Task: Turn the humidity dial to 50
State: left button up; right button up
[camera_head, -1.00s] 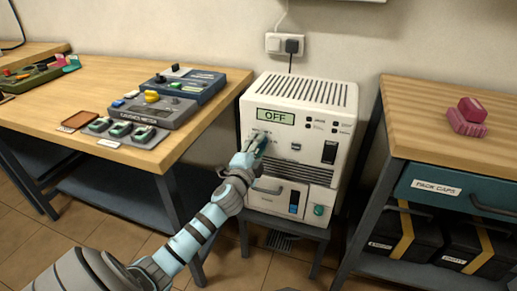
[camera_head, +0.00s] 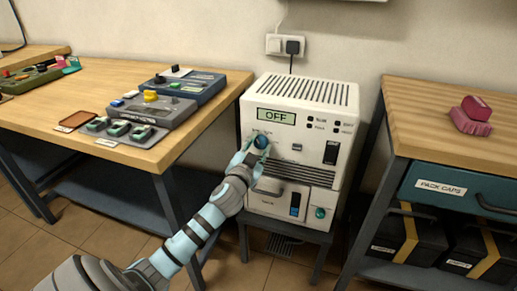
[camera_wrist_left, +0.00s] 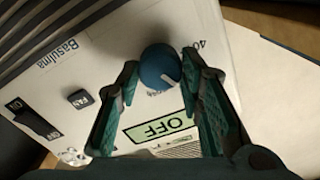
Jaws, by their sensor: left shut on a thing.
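The humidity dial is a round blue knob (camera_head: 261,141) on the front of a white cabinet unit (camera_head: 291,91), below its OFF display (camera_head: 276,116). My left gripper (camera_head: 256,152) is at the dial, its fingers on either side of it. In the left wrist view the dial (camera_wrist_left: 160,66) sits between the two fingertips (camera_wrist_left: 159,70), shut on it. A white mark on the dial points to the lower right of that view. A printed 40 shows near one fingertip; the other scale numbers are hidden or unreadable. My right gripper is not in view.
The unit has a black rocker switch (camera_head: 331,152) and a lower drawer handle (camera_head: 268,191). A wooden bench (camera_head: 60,110) with grey devices stands left.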

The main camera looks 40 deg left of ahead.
pick_arm(q)
jog(key=shift+f+n, duration=0.15)
jog(key=shift+n, duration=0.35)
jog(key=o, duration=1.2)
jog(key=shift+c, duration=0.2)
jog(key=shift+s, duration=0.15)
jog(key=v, duration=1.1)
jog(key=shift+s+d, duration=0.2)
jog(key=shift+s, duration=0.15)
